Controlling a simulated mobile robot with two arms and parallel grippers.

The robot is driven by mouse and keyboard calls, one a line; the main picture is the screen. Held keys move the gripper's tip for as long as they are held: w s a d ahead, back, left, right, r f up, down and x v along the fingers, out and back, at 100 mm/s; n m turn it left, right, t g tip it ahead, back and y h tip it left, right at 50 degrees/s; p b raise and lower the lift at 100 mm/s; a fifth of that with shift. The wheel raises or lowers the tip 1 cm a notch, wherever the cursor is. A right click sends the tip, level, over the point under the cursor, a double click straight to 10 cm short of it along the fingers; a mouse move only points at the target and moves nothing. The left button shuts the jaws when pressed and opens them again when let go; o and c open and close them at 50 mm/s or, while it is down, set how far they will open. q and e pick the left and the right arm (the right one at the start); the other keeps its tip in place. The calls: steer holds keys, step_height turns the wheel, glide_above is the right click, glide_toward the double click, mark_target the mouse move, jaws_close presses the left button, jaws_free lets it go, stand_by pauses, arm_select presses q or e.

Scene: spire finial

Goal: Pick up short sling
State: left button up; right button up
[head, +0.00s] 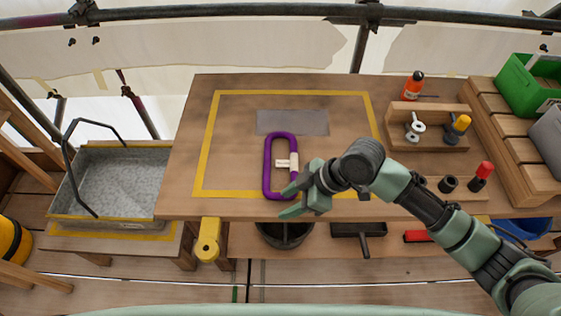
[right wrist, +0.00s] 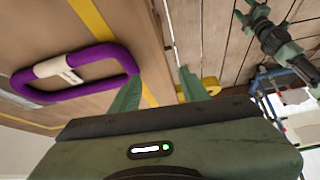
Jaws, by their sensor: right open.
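The short sling is a purple loop (head: 267,160) with a cream sleeve. It lies on the wooden bench top inside the yellow outline. My right gripper (head: 286,201) is open and empty at the sling's near right corner, close to the bench's front edge. In the right wrist view the purple sling (right wrist: 108,51) lies left of my right gripper's spread fingers (right wrist: 158,92), with nothing between them. Whether the near finger touches the loop cannot be told. My left gripper (right wrist: 248,16) shows small at the top right of that view, its jaws unclear.
A grey plate (head: 292,122) lies behind the sling. A tool rack (head: 428,125), an orange bottle (head: 413,86) and a green crate (head: 524,82) are at the right. A grey metal tub (head: 121,178) stands at the left. A dark bucket (head: 285,235) sits below the front edge.

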steer(key=shift+n+g, duration=0.3)
steer(key=shift+n, duration=0.3)
steer(key=w+d, duration=0.1)
steer(key=w+d+r, duration=0.1)
steer(key=w, duration=0.1)
steer(key=w+d, duration=0.1)
steer(key=shift+w+d+r, duration=0.3)
steer(key=shift+w, duration=0.05)
steer(key=p+x, duration=0.2)
steer(key=x, duration=0.4)
steer(key=shift+w+a+r, duration=0.1)
steer(key=shift+w+a, duration=0.05)
steer(key=shift+a, duration=0.1)
steer(key=shift+a+f, duration=0.35)
steer(key=shift+f, duration=0.25)
jaws_close()
